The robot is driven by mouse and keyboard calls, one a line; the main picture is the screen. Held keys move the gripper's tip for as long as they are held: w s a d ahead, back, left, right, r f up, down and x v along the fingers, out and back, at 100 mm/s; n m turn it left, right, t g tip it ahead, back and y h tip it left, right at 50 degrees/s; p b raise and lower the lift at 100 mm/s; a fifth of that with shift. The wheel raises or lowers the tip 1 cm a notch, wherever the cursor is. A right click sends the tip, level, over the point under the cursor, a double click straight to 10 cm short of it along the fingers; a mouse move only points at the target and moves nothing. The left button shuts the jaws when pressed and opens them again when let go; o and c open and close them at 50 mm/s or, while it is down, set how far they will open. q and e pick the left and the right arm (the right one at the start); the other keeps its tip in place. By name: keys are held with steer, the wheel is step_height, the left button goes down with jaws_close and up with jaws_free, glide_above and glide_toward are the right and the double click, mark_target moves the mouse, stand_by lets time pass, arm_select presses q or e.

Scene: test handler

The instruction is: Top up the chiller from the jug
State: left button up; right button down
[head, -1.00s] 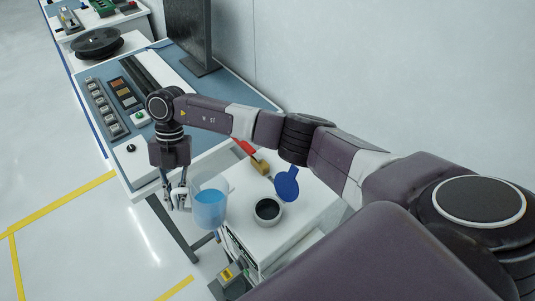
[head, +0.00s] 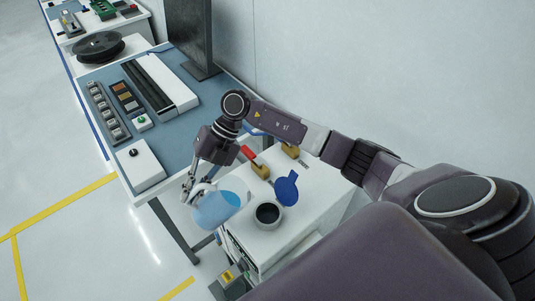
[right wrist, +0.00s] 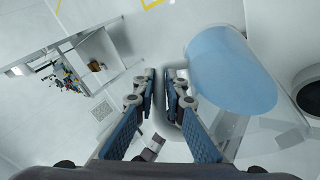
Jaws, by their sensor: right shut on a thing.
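The chiller (head: 258,243) is a white box beside the bench, with a round, dark, open filler neck (head: 268,214) on top. A blue cap (head: 287,188) stands open behind the neck. My right gripper (head: 190,188) is shut on the handle of the clear jug (head: 212,212), which holds blue liquid. The jug is tilted toward the neck, just left of it and apart from it. No stream shows. In the right wrist view the jug (right wrist: 232,70) is right of the fingers (right wrist: 165,90), and the neck (right wrist: 309,90) is at the right edge. My left gripper is out of view.
Two brass valves, one with a red lever (head: 248,154), stand on the chiller's rear side. The blue-topped bench (head: 178,128) holds a control box (head: 139,165), button panels and a monitor (head: 188,38). Open floor with yellow lines lies left.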

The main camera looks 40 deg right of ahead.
steer(key=shift+s+d+f, duration=0.1)
steer(key=shift+d+f, duration=0.1)
steer(key=shift+r+y, duration=0.15)
steer(key=shift+y, duration=0.15)
steer(key=shift+s, duration=0.1)
steer(key=shift+s+d+f+y, duration=0.1)
steer(key=shift+d+f+y, duration=0.1)
steer(key=shift+d+y, duration=0.1)
steer(key=shift+f, duration=0.1)
steer(key=shift+s+d+n+t+y, duration=0.1)
steer(key=shift+d+n+t+y, duration=0.1)
steer(key=shift+n+t+y, duration=0.1)
